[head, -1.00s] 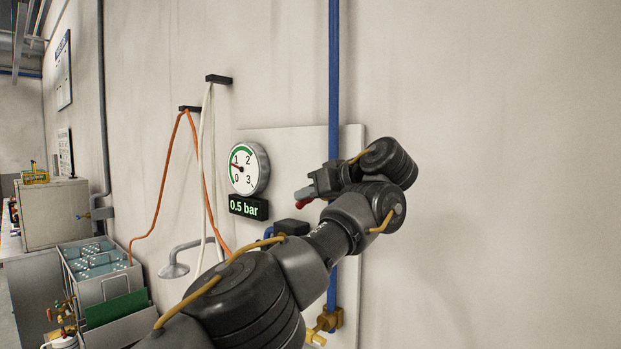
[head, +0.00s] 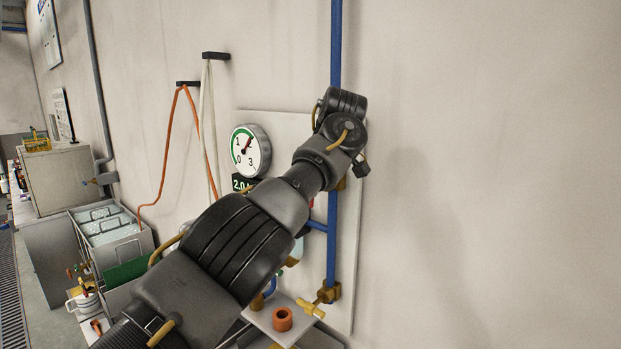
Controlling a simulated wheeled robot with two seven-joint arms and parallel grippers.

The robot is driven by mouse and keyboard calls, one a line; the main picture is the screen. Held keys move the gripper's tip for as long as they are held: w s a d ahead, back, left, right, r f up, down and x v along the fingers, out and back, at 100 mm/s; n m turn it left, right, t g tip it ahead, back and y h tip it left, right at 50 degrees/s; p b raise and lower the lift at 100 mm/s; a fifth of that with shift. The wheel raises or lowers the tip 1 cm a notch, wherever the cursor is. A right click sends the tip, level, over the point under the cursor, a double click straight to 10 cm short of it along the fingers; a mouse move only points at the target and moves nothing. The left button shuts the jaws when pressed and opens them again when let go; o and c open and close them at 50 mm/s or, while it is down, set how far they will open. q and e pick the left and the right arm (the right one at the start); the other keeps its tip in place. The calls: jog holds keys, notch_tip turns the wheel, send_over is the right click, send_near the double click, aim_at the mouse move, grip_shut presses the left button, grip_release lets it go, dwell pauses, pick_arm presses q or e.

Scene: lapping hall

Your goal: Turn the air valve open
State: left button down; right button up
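My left arm reaches across the wall panel from the lower left. Its wrist covers part of the blue pipe, and I cannot make out the gripper's fingers or whether they hold anything. A small red piece (head: 311,203), perhaps the air valve's handle, shows at the arm's edge beside the blue pipe (head: 332,235); the rest of the valve is hidden. The round pressure gauge (head: 250,151) has its needle near 2. The display (head: 241,184) below it reads about 2.0, partly covered by my arm. My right gripper is out of view.
A brass fitting (head: 329,293) with a yellow handle sits low on the blue pipe. An orange ring (head: 282,319) stands on a light plate below. An orange hose (head: 164,150) hangs at left, above a tank (head: 112,238). The wall at right is clear.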

pick_arm(q)
jog(key=shift+f, duration=0.1)
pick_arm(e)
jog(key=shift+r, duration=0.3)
pick_arm(q)
jog(key=c, duration=1.3)
grip_release()
jog(key=shift+c, duration=0.2)
